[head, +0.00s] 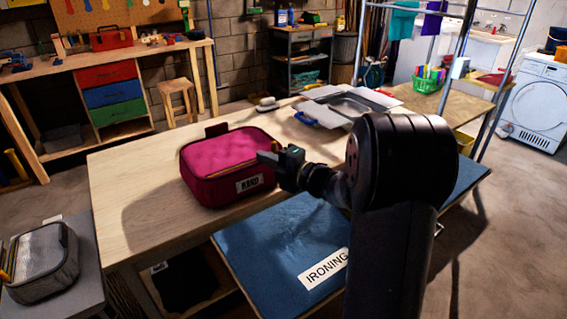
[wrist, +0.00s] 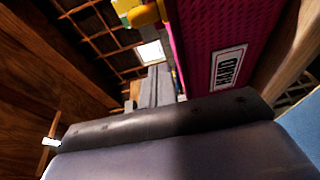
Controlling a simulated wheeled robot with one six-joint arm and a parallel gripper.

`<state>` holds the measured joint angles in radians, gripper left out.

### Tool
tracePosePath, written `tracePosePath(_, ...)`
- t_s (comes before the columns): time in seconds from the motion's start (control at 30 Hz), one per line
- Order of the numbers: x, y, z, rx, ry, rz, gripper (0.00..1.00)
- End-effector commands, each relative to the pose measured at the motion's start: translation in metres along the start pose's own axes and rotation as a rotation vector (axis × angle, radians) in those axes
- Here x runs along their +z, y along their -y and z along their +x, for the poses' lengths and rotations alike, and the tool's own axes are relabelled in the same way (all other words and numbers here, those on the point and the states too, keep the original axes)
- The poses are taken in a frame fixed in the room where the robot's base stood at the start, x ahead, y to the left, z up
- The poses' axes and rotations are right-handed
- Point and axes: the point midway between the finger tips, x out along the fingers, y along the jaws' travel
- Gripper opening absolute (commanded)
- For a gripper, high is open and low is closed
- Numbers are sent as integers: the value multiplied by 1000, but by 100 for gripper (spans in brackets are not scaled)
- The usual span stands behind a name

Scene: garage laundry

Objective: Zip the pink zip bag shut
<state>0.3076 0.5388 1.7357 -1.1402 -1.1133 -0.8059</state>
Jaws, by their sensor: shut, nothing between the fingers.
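The pink zip bag (head: 228,160) sits on the wooden table, its top panel lying flat over it and a white label on its front. A dark tab stands up at its back edge. My gripper (head: 268,158) is shut and empty at the bag's right end, by the top edge; I cannot tell whether it touches. The wrist view shows the bag's pink side (wrist: 215,35) with its label, close by. The zip pull is not clearly visible, and I cannot tell how far the zip is closed.
The wooden table (head: 130,195) is bare left of the bag. A grey box with open flaps (head: 345,105) stands behind, right. A blue ironing mat (head: 270,245) lies lower in front. A grey bag (head: 42,265) is on a side surface at the left.

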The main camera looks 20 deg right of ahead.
Motion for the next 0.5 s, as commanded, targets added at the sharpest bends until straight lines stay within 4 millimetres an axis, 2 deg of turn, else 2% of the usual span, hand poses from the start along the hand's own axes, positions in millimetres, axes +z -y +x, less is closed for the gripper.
tracePosePath(0.03, -1, -1, 12, 0, -5, 0, 0)
tracePosePath(0.1, 1, -1, 23, 0, -2, 1, 0)
tracePosePath(0.2, 20, -1, 12, 0, 4, 0, 0)
tracePosePath(0.3, 30, -1, 9, 0, 3, 0, 0)
tracePosePath(0.5, 38, 0, 6, 0, 1, 1, 0)
